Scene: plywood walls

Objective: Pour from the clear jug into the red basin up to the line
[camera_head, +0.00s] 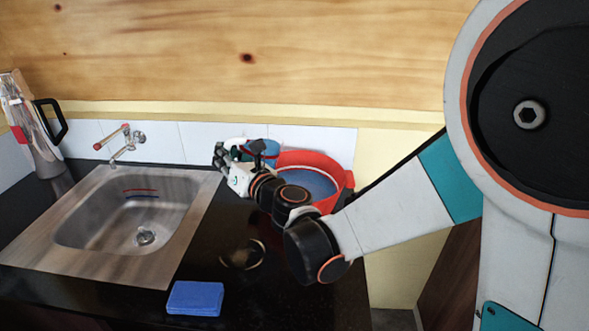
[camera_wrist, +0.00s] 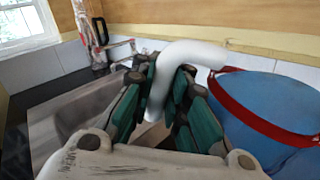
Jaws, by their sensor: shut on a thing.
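My gripper (camera_head: 226,160) is shut on the white handle (camera_wrist: 192,52) of the clear jug (camera_head: 269,151), with its fingers on both sides of the handle in the wrist view. The jug looks blue and is partly hidden by my gripper at the basin's left back edge. The red basin (camera_head: 347,181) stands on the right end of the counter, with a blue surface inside it. My arm hides its lower front. I cannot make out a fill line, nor how far the jug tilts.
A steel sink (camera_head: 90,236) with a tap (camera_head: 122,143) is at the left. A tall jug (camera_head: 40,140) with a black handle stands behind it. A blue sponge (camera_head: 195,298) and a dark round item (camera_head: 243,256) lie on the black counter. A tiled wall is close behind.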

